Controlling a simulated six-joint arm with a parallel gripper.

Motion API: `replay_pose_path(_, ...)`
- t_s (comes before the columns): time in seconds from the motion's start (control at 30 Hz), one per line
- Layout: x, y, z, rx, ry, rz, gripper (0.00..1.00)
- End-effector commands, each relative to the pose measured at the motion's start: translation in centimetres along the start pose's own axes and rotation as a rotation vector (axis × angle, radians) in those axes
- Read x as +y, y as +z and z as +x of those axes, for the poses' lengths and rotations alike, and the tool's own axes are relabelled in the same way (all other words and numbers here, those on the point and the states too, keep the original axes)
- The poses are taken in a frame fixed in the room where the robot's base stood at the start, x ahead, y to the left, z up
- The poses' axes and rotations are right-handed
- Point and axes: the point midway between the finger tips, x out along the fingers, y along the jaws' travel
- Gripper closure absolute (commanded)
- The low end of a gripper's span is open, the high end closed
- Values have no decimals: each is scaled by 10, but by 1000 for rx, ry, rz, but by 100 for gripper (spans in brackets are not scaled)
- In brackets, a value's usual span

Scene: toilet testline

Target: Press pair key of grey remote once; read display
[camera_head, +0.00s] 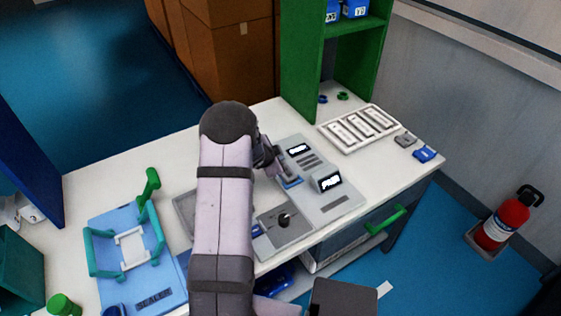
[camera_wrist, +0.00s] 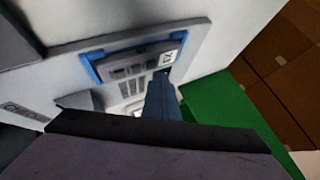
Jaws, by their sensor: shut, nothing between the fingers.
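A grey panel (camera_head: 330,205) on the bench carries two lit displays, a flat one (camera_head: 299,149) and a raised one (camera_head: 329,182); I cannot read their dark text with certainty. Between them, a blue-edged holder (camera_head: 291,182) is partly hidden by my gripper (camera_head: 275,167). The wrist view shows its blue frame (camera_wrist: 93,69) around a grey device with keys (camera_wrist: 128,72), likely the grey remote. My gripper is shut and empty, its fingers (camera_wrist: 161,85) overlapping the device's labelled end. I cannot tell whether they touch it, nor which key is the pair key.
A white tray (camera_head: 335,141) with several pale pieces lies at the back right, beside small grey (camera_head: 405,139) and blue (camera_head: 425,154) blocks. A green shelf (camera_head: 301,80) stands behind. A box with a black knob (camera_head: 284,219) is in front. A blue sealer fixture (camera_head: 110,255) stands left.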

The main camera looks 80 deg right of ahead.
Motion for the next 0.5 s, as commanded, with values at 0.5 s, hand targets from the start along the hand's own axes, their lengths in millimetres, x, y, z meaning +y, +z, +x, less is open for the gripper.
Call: replay_pose_path(0.5, -4, -3, -4, 1, -1, 0, 100)
